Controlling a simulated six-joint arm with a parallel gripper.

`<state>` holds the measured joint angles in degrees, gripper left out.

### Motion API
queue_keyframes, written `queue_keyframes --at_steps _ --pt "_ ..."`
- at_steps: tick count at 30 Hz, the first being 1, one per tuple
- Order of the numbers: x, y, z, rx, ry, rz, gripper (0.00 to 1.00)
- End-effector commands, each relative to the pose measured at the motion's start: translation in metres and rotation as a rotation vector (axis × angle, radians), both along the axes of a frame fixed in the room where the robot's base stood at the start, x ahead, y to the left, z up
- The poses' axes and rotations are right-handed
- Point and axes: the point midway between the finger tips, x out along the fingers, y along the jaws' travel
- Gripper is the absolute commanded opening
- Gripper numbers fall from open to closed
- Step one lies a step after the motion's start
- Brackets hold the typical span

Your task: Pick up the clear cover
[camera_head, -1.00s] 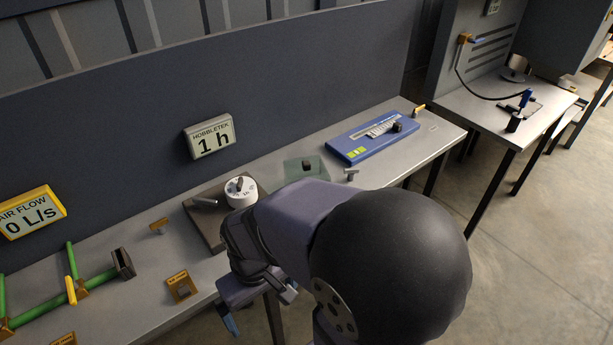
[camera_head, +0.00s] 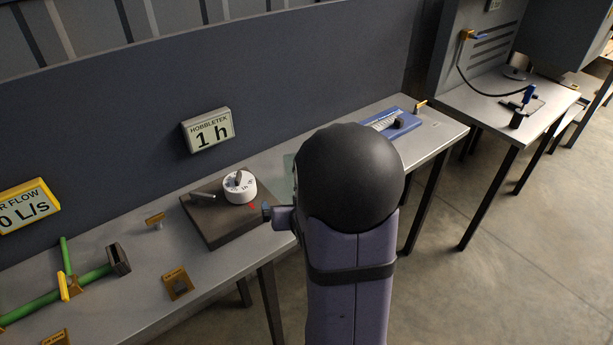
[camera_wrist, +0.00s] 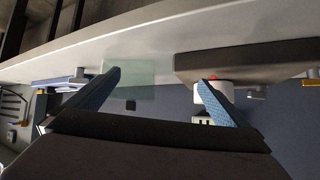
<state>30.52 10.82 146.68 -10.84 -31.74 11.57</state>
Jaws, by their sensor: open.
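In the wrist view the left finger overlaps the cover's left side. I cannot tell how far the fingers are from it.
A dark box (camera_head: 219,228) with a white dial (camera_head: 241,190) stands left of the cover. A blue device (camera_head: 402,119) is to its right, partly behind my arm. Green tubes (camera_head: 40,306) lie at the left. A grey panel (camera_head: 110,130) rises behind the narrow bench.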

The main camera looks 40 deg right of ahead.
Motion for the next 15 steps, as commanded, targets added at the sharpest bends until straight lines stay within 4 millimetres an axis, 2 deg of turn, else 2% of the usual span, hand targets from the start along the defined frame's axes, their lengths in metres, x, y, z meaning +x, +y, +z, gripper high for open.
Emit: queue_keyframes --at_steps 1,3,9,15 --pt "0.0 -0.014 -0.009 -0.026 -0.038 -0.012 1.0" --pt "0.001 -0.031 -0.01 -0.074 -0.098 -0.017 1.0" --pt "-0.002 -0.067 -0.012 -0.212 -0.265 -0.015 1.0" --pt "-0.007 -0.075 -0.012 -0.305 -0.42 0.019 1.0"
